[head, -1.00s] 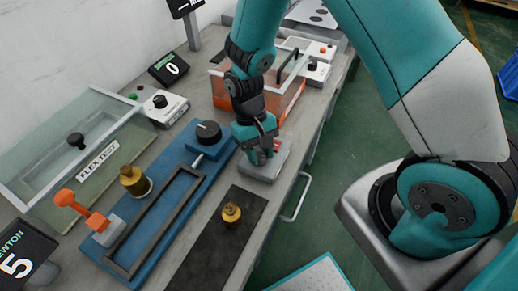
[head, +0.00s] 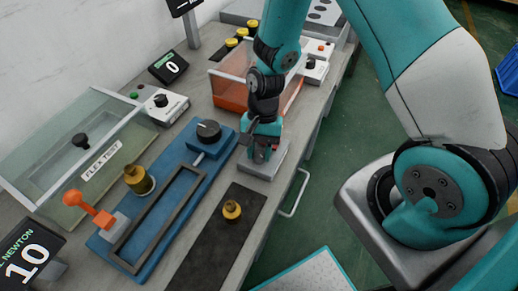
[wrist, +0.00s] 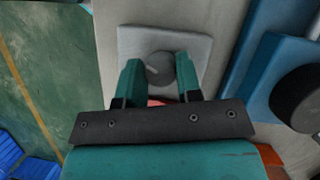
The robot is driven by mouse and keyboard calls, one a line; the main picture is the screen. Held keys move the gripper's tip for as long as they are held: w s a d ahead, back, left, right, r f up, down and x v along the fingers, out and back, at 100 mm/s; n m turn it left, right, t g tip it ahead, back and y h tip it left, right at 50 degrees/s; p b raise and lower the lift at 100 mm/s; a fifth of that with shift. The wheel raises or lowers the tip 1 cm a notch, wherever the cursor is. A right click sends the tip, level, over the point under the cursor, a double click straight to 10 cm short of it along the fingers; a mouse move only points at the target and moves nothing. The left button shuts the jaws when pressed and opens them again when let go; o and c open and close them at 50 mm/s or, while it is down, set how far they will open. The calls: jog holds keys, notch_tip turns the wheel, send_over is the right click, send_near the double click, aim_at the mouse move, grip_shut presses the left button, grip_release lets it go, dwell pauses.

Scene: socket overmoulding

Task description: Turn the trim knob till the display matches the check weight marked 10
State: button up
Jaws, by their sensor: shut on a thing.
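The trim knob (wrist: 160,68) is a round grey dial with a pale pointer line on a light grey box (wrist: 205,45). The box (head: 258,168) also shows in the head view, where the knob is largely hidden by my gripper (head: 262,155). In the wrist view my gripper (wrist: 160,80) has one finger on each side of the knob and is shut on it. The newton display (head: 30,258) at the lower left reads 10.
The blue fixture (head: 115,228) with a black knob (head: 208,131) and orange lever (head: 88,207) lies left of the box. A second display (head: 168,67) reads 0. An orange-based clear case (head: 228,95) stands behind my gripper. A drawer handle (head: 297,194) juts out right.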

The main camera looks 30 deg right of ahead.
dwell(0.5)
jog(key=o, duration=0.9)
jog(key=v, duration=1.7)
jog(key=shift+r+b, duration=0.2)
jog(key=shift+b, duration=0.1)
jog(key=shift+d, duration=0.15)
jog(key=s+a+r+n+t, duration=0.1)
jog(key=s+a+r+n, duration=0.2)
jog(key=s+r+n, duration=0.1)
jog(key=s+a+r+n+t+y, duration=0.1)
jog(key=s+a+r+n, duration=0.2)
jog(key=s+n, duration=0.3)
jog(key=s+a+r+n+t, duration=0.1)
jog(key=s+a+r+n, duration=0.2)
jog(key=s, duration=0.4)
jog(key=shift+s+a+r+n+t, duration=0.15)
jog(key=shift+s+r+n+t, duration=0.2)
jog(key=shift+r+n, duration=0.6)
